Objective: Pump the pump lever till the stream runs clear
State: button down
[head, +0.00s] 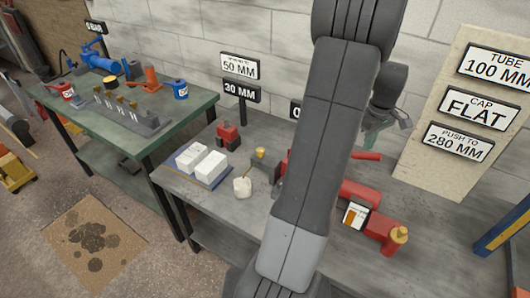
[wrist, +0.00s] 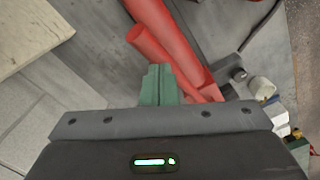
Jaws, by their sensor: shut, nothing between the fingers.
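A red hand pump lies on the right bench, with its red body (head: 362,195), a small dial or label plate (head: 355,215) and a brass-coloured end fitting (head: 399,235). A red lever bar (head: 366,156) shows just right of my arm; its other end is hidden behind the arm. My gripper (head: 378,132) is shut and empty, above the lever's free end. In the wrist view the shut greenish fingers (wrist: 158,72) point at the red lever rod (wrist: 160,58), with a thicker red cylinder (wrist: 170,30) beyond. I cannot tell whether the fingers touch the rod. No stream is visible.
White blocks (head: 211,165) on a blue tray, a pale lump (head: 242,187) and a red block (head: 228,135) lie left of the pump. A sign board (head: 470,60) stands behind right. A green bench (head: 190,108) with a blue pump (head: 95,60) is at left.

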notch_tip(320, 180, down, 11)
jog(key=b, duration=0.7)
jog(key=shift+r, duration=0.1)
notch_tip(320, 180, up, 8)
jog(key=p, duration=0.6)
jog(key=shift+r, duration=0.25)
notch_tip(320, 180, down, 9)
jog(key=b, duration=0.5)
jog(key=shift+r, duration=0.15)
notch_tip(320, 180, up, 9)
jog(key=p, duration=0.6)
jog(key=shift+f, duration=0.2)
